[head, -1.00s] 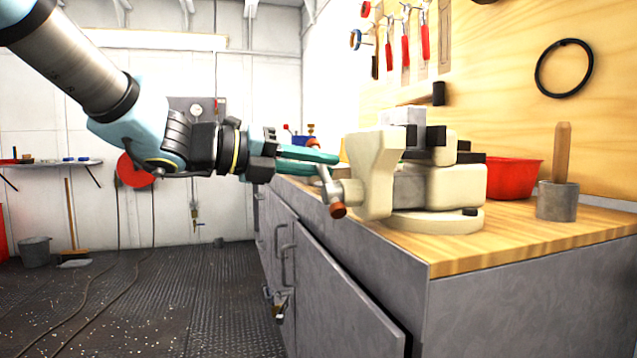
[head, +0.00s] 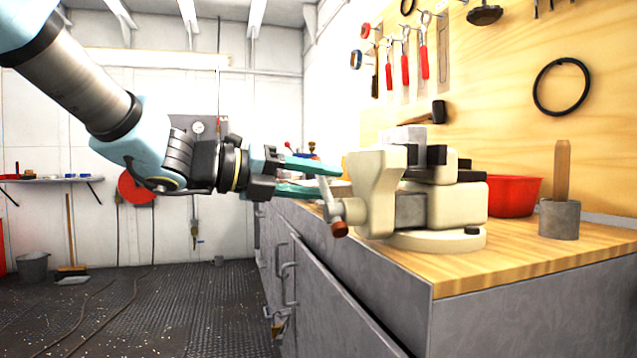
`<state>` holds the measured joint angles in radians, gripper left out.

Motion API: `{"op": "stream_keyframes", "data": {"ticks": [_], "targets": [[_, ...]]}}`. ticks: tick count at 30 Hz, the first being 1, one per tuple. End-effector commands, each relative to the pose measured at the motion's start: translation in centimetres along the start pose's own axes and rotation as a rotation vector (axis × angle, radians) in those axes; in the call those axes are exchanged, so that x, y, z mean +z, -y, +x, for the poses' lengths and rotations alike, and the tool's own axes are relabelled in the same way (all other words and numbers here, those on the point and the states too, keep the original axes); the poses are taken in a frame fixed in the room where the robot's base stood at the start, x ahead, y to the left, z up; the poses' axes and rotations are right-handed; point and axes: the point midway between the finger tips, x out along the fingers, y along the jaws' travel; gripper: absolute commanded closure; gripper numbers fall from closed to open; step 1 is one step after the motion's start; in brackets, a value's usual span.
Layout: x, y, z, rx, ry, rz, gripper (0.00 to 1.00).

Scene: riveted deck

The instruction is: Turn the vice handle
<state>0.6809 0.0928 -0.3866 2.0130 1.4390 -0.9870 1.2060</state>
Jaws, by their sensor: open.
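The cream bench vice (head: 376,190) stands at the front left edge of the wooden workbench top. Its handle (head: 328,200) is a grey metal bar on the vice's left side, tilted, with an orange-brown knob (head: 339,229) at its lower end. My gripper (head: 328,180) comes in from the left with its two teal fingers spread apart, one above the other. The fingertips are at the upper part of the handle. The upper end of the handle lies near or between them; I cannot tell whether they touch it.
On the bench (head: 480,262) a red bowl (head: 514,195) and a grey pot (head: 559,219) with a wooden stick stand right of the vice. Tools hang on the wooden board behind. Grey cabinet doors with handles (head: 287,275) are below. The floor on the left is mostly clear.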

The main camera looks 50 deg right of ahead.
Motion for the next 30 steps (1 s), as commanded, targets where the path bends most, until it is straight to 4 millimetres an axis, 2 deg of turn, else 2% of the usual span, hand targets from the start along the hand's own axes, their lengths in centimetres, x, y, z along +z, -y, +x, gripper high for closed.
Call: {"op": "stream_keyframes", "data": {"ticks": [5, 15, 19, 24, 30], "targets": [[0.1, 0.1, -1.0, 0.001, 0.001, 0.001, 0.52], [0.1, 0.0, -7.4, 0.003, 0.003, 0.0, 0.52], [0.1, 0.0, -9.4, 0.002, 0.003, 0.0, 0.52], [0.0, 0.0, -10.7, 0.002, 0.001, 0.0, 0.52], [0.0, 0.0, -10.9, 0.001, 0.0, 0.0, 0.52]]}}
